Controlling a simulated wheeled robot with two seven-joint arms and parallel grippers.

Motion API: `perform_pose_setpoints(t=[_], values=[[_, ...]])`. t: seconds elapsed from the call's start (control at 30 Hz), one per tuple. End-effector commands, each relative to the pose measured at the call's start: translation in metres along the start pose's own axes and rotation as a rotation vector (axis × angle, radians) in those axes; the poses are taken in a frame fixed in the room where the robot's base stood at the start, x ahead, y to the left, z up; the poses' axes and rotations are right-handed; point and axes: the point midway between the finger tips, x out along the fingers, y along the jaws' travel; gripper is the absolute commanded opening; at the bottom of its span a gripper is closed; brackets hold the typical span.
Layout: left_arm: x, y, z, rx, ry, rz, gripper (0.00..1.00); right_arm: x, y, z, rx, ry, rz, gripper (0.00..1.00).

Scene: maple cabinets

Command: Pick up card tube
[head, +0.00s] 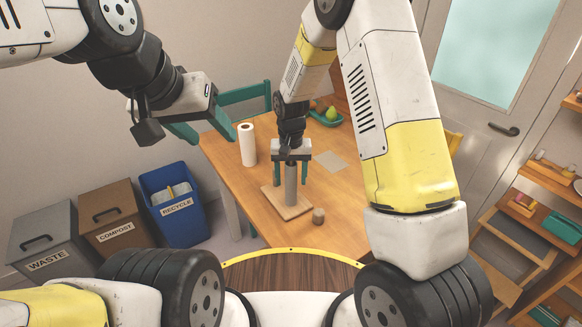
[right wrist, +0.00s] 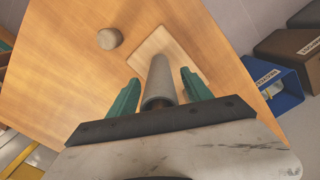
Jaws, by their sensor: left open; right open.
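The card tube (head: 291,187) is a grey-brown tube standing upright on a light wooden board (head: 272,198) on the table. It also shows in the right wrist view (right wrist: 159,80). My right gripper (head: 291,172) is above the board, pointing down, with its open teal fingers on either side of the tube's upper part. In the right wrist view the tube stands between the two fingers (right wrist: 158,84), with a gap visible on each side. My left gripper (head: 207,133) is open and empty, up at the left, away from the tube.
A small round beige object (head: 318,215) stands right of the board. A white paper roll (head: 247,146) stands at the table's left. A green plate with fruit (head: 326,118) and a grey sheet (head: 330,160) lie farther back. Waste bins (head: 113,218) stand left of the table (head: 240,182).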

Motion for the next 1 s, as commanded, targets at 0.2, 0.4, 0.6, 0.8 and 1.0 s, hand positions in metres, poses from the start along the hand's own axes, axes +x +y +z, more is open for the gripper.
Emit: perform_pose_setpoints(t=[0.2,0.4,0.6,0.8,1.0], values=[[0.0,0.0,0.0,0.0,0.0,0.0,0.55,0.003,0.0,0.0,0.0,0.002,-0.001,0.58],[0.0,0.0,0.0,0.0,0.0,0.0,0.55,0.003,0.0,0.0,0.0,0.001,-0.001,0.29],[0.0,0.0,0.0,0.0,0.0,0.0,0.55,0.002,0.0,0.0,0.0,0.001,-0.001,0.0],[0.0,0.0,0.0,0.0,0.0,0.0,0.55,0.002,0.0,-0.001,0.0,0.002,-0.001,0.0],[0.0,0.0,0.0,0.0,0.0,0.0,0.55,-0.008,0.0,-0.001,0.0,0.003,-0.001,0.0]])
